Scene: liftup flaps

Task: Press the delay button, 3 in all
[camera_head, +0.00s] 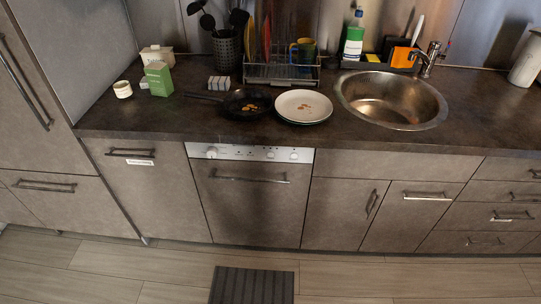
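The dishwasher (247,200) is under the counter, left of centre. Its front panel is shut and has a horizontal bar handle (247,179). A white control strip (250,153) runs along its top edge, with a round knob near the left end and other small controls along it. Which small mark is the delay button is too small to tell. Neither of my grippers is in the head view.
The dark counter (190,118) overhangs just above the strip. A pan (247,103), a plate (303,107) and a sink (391,99) are on it. A dark ribbed mat (252,285) lies on the otherwise clear floor (170,268).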

